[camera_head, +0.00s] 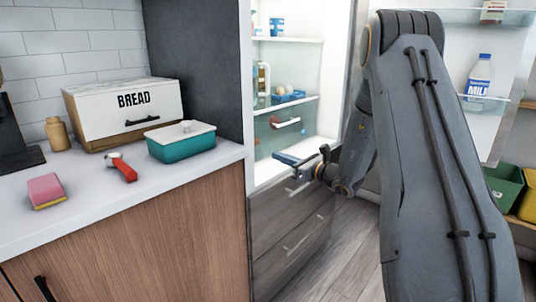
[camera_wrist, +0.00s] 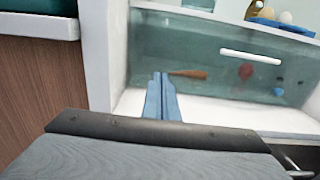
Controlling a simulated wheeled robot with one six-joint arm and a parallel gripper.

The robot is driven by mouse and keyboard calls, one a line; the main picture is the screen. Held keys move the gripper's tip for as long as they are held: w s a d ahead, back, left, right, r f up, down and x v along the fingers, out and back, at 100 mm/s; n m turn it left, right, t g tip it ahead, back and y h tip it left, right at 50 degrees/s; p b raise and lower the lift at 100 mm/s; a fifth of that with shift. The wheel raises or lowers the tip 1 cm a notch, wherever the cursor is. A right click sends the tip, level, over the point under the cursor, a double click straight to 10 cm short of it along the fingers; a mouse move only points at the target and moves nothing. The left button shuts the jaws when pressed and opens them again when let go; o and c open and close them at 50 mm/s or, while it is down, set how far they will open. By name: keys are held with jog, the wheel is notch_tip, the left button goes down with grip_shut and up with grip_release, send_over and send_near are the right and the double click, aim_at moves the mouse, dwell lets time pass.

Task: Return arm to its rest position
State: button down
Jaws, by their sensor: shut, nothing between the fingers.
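My gripper (camera_head: 288,160) is in front of the open fridge (camera_head: 252,95), near its bottom ledge. In the wrist view its two blue fingers (camera_wrist: 161,88) are together with nothing between them. They point at the fridge's clear drawer (camera_wrist: 215,62), apparently a little short of it. My arm is folded at the elbow and fills the right of the head view. It hides part of the fridge's right side.
The counter at left holds a bread box (camera_head: 120,112), a teal container (camera_head: 181,145), a red-handled tool (camera_head: 122,168) and a pink sponge (camera_head: 45,190). The open fridge door with a milk bottle (camera_head: 479,76) stands at right. Bins (camera_head: 503,187) are below it.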

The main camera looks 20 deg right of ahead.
jog(key=s+a+r+n+g+y+p, duration=0.1)
jog(key=s+a+n+g+y+p, duration=0.2)
jog(key=s+a+n+g, duration=0.65)
jog(key=s+a+n+g+h+p, duration=0.1)
jog(key=s+a+n+g, duration=0.1)
jog(key=s+a, duration=0.45)
jog(key=s+a+n+g+h+p, duration=0.2)
jog(key=s+a+n, duration=0.1)
jog(key=s, duration=0.6)
jog(key=s+d+r+n+g+h+p, duration=0.1)
jog(key=s+d+n+h+p, duration=0.1)
jog(key=s+d+n+h, duration=0.2)
jog(key=s+d+r+n+g+h+p, duration=0.1)
jog(key=s+d+r+n+h+p, duration=0.1)
jog(key=s+n, duration=0.9)
jog(key=s+d+h+p, duration=0.1)
jog(key=s+d+h, duration=0.1)
jog(key=s+h, duration=0.1)
jog(key=shift+s+d+r, duration=0.2)
jog(key=shift+s+d, duration=0.05)
jog(key=shift+d, duration=0.05)
